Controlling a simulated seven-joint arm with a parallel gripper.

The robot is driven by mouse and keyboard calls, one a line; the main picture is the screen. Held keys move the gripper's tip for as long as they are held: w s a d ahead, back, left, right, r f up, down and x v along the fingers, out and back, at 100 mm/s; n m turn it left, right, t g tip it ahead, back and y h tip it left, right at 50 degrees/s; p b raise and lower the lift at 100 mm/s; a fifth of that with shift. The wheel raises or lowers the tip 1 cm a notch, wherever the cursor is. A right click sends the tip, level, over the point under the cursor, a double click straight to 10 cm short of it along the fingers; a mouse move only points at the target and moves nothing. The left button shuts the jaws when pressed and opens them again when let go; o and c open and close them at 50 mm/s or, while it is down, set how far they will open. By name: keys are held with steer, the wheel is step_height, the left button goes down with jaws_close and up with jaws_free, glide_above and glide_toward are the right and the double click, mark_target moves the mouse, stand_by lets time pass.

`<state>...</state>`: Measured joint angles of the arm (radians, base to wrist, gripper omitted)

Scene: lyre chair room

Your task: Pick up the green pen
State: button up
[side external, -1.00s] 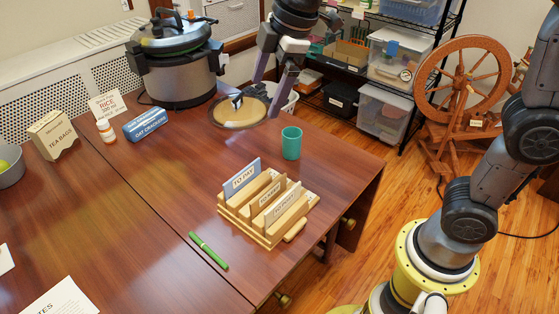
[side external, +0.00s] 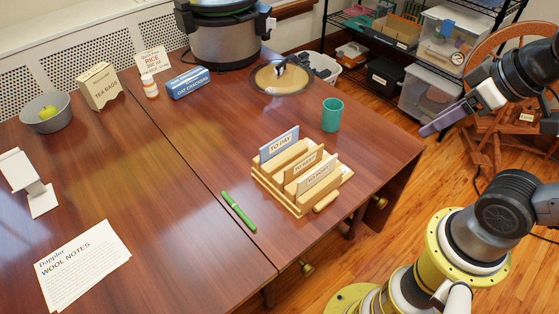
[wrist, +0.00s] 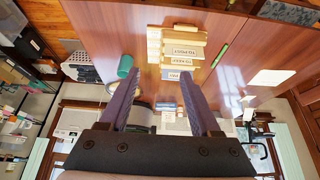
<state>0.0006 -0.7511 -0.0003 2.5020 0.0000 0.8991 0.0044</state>
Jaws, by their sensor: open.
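The green pen (side external: 238,211) lies flat on the brown table, left of the wooden letter rack and near the seam between the tabletops. It also shows in the wrist view (wrist: 219,56), right of the rack. My gripper (side external: 428,130) is in the air beyond the table's right edge, well to the right of the pen. In the wrist view its two purple fingers (wrist: 158,76) are spread wide with nothing between them.
The wooden letter rack (side external: 268,186) with labelled cards stands close to the pen. A teal cup (side external: 331,115) and a round lid (side external: 268,88) are behind it. Printed notes (side external: 82,266) lie at the front left. The tabletop left of the pen is clear.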

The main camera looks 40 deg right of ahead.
steer(key=shift+c, duration=0.6)
